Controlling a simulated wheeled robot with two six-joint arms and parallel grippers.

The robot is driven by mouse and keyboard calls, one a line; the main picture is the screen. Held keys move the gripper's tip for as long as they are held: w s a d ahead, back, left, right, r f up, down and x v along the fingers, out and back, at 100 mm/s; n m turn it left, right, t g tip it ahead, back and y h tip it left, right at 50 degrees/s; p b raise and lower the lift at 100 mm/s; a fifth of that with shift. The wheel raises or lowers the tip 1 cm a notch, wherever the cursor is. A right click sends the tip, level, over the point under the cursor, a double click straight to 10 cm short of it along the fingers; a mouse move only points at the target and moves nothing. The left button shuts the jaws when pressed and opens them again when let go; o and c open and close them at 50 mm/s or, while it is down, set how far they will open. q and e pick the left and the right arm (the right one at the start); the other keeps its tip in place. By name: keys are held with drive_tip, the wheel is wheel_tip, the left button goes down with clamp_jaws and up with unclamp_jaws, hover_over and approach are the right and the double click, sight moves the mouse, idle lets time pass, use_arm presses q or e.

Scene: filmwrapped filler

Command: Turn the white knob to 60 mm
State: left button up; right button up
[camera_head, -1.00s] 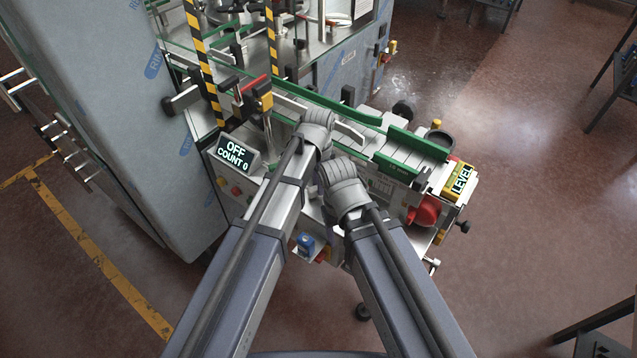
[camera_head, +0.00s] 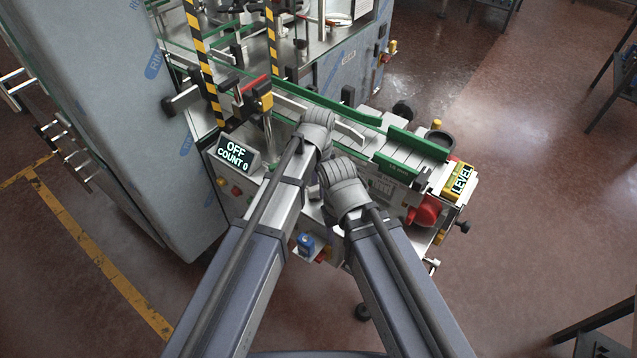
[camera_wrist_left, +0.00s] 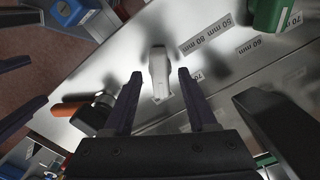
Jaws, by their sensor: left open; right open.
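The white knob (camera_wrist_left: 158,68) stands on a metal panel in the left wrist view; its narrow pointed end faces down in the picture, toward my gripper. My left gripper (camera_wrist_left: 159,76) is open, with one dark finger on each side of the knob; I cannot tell whether either touches it.
A dark round knob with an orange part (camera_wrist_left: 90,112) is at left. In the head view, a display (camera_head: 235,153) reads OFF, COUNT 0. A red knob (camera_head: 425,211) and green rails (camera_head: 420,142) are nearby.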

sight(318, 187)
use_arm(q)
drive_tip(key=shift+r+p, duration=3.8)
drive_tip(key=shift+r, duration=0.1)
drive_tip(key=shift+a, duration=0.1)
drive_tip(key=s+a+n, duration=0.6)
drive_tip(key=a+n, duration=0.1)
drive_tip(key=a, duration=0.1)
drive_tip(key=s+a+n, duration=0.5)
drive_tip(key=a+n, duration=0.1)
drive_tip(key=a, duration=0.3)
drive_tip(key=s+d+f+m+y+b, duration=0.1)
drive_tip(key=s+d+f+m+b, duration=0.2)
drive_tip(key=d, duration=0.8)
wheel_tip(318, 187, down, 3)
drive_tip(key=s+b, duration=0.2)
drive_tip(key=b, duration=0.1)
drive_tip(key=shift+s+f+m, duration=0.15)
drive_tip(key=shift+s+m, duration=0.15)
drive_tip(key=shift+d, duration=0.1)
